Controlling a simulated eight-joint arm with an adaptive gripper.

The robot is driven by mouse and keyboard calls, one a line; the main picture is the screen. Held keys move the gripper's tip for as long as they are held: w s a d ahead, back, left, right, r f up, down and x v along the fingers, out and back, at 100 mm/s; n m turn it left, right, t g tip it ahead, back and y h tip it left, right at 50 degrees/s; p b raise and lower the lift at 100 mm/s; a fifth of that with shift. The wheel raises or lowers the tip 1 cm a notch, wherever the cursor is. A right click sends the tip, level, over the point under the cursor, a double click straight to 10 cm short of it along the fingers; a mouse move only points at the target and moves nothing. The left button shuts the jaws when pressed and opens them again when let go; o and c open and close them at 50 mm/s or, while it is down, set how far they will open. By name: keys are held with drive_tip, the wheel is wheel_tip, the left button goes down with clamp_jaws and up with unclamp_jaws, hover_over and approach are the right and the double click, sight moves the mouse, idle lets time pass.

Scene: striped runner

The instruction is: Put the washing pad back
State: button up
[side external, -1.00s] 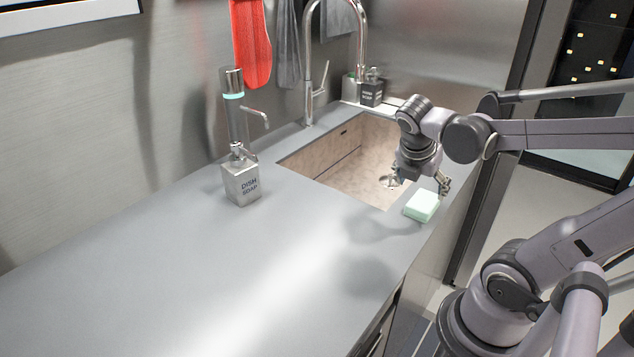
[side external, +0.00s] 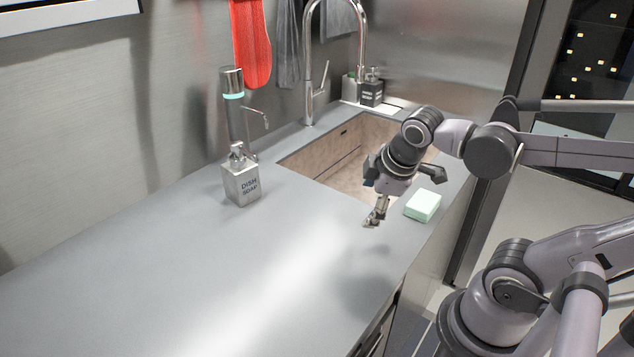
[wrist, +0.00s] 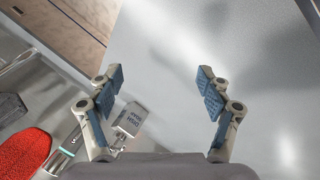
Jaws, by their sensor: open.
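The washing pad (side external: 422,206) is a pale green and white block lying flat on the grey counter by the front right corner of the sink. My gripper (side external: 377,213) is to the left of the pad, apart from it and above the counter. In the wrist view my gripper (wrist: 160,92) has its two fingers spread wide with nothing between them. The pad does not show in the wrist view.
The sink (side external: 338,163) is behind my gripper, with a tall faucet (side external: 308,70). A dish soap bottle (side external: 242,180) stands left of the sink; it also shows in the wrist view (wrist: 131,120). Dark bottles (side external: 372,88) stand at the back. The counter's left and front (side external: 200,280) are clear.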

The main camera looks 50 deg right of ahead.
drive_tip(key=w+a+m+t+y, duration=0.2)
drive_tip(key=a+m, duration=0.4)
drive_tip(key=m, duration=0.1)
drive_tip(key=shift+w, duration=0.15)
drive_tip(key=shift+r, duration=0.1)
idle(1.0)
